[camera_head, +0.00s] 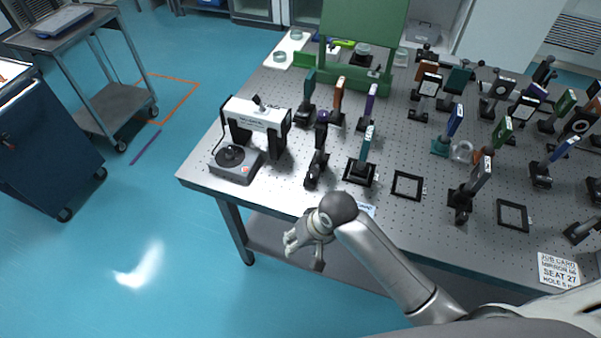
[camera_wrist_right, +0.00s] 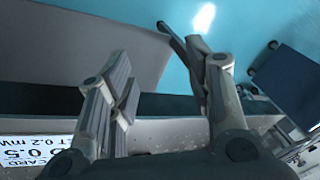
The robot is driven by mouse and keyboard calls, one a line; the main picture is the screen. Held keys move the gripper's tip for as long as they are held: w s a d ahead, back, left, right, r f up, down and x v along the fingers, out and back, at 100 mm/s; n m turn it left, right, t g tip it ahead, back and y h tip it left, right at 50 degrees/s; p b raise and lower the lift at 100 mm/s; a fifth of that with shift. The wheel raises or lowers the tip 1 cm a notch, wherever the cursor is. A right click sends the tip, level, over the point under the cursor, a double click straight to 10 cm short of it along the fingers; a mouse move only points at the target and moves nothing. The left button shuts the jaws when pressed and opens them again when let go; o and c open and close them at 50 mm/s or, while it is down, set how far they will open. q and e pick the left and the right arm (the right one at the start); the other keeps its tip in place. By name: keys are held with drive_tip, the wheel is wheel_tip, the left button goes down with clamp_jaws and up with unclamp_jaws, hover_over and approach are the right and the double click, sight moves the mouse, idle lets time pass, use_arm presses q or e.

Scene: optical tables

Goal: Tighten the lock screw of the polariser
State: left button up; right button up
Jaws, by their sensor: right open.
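Several small optic mounts on posts stand on the perforated table. I cannot tell which one is the polariser, and no lock screw is distinct at this size. My right gripper (camera_head: 304,256) is just off the table's front edge, apart from all mounts. In the right wrist view its fingers (camera_wrist_right: 160,70) are spread and empty. My left gripper does not show.
The optical table (camera_head: 410,215) has an empty black frame (camera_head: 407,185) and another empty frame (camera_head: 513,215) near its front. A boxy instrument (camera_head: 257,115) with a dark dial unit (camera_head: 236,163) stands at the left corner. A job card (camera_head: 558,270) lies front right.

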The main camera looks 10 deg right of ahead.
drive_tip(key=w+a+r, duration=0.2)
drive_tip(key=w, duration=0.1)
wheel_tip(320, 180, up, 12)
drive_tip(key=m+g+h, duration=0.2)
drive_tip(key=m+h, duration=0.1)
drive_tip(key=m, duration=0.6)
hover_over(311, 175)
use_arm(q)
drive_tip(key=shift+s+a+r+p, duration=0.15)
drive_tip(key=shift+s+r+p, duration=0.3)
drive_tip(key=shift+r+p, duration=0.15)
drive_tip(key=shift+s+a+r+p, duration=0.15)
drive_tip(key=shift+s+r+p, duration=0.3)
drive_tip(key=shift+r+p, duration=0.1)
use_arm(e)
wheel_tip(311, 175, down, 11)
drive_tip(key=shift+w+r, duration=0.1)
drive_tip(key=shift+c, duration=0.3)
drive_tip(key=c, duration=1)
